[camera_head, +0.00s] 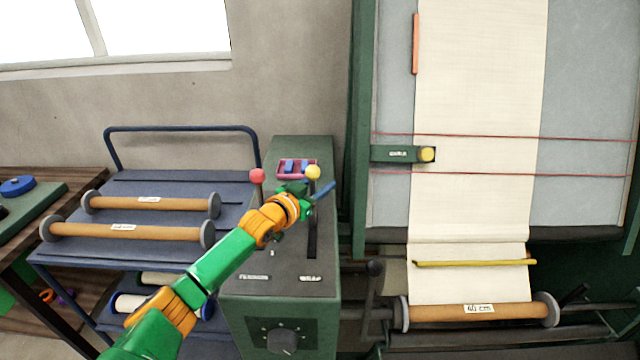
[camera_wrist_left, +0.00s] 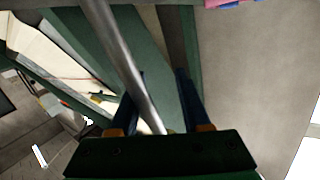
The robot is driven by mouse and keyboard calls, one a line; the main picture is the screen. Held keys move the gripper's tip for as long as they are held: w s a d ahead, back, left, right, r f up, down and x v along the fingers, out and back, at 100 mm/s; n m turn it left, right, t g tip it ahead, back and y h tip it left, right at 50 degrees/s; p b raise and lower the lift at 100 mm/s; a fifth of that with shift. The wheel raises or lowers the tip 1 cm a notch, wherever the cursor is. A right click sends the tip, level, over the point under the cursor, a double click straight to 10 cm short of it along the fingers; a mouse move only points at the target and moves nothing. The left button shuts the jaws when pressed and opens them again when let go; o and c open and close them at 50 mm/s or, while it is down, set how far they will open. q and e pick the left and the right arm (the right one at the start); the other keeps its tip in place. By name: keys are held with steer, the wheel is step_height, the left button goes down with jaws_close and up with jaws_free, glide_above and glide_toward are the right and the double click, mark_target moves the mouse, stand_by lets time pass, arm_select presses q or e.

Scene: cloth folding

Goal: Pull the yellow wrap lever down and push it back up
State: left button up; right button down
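The yellow wrap lever (camera_head: 313,172) stands on top of the green control box, its round yellow knob near the far end of a dark slot. My left gripper (camera_head: 322,190) is at this lever, just below the knob. In the left wrist view, a grey metal rod (camera_wrist_left: 125,60) runs between the two blue fingers of my left gripper (camera_wrist_left: 162,90). The fingers are spread, with a clear gap on the rod's right side. The rod looks close to the left finger; whether they touch is unclear. My right gripper is not in view.
A red-knobbed lever (camera_head: 257,176) stands left of the yellow one on the control box (camera_head: 285,285). A pink tray (camera_head: 283,168) with blue pieces lies behind. A blue cart (camera_head: 160,185) with rolls is at left; a cloth frame (camera_head: 365,80) with cream cloth (camera_head: 480,90) is at right.

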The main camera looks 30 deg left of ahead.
arm_select(q)
steer(key=shift+s+d+r, duration=0.15)
steer(key=shift+s, duration=0.15)
steer(key=s, duration=0.5)
steer(key=shift+s+a+r+b, duration=0.1)
steer(key=shift+s+a+b, duration=0.1)
steer(key=shift+b, duration=0.15)
steer(key=shift+s+r, duration=0.2)
steer(key=shift+s, duration=0.35)
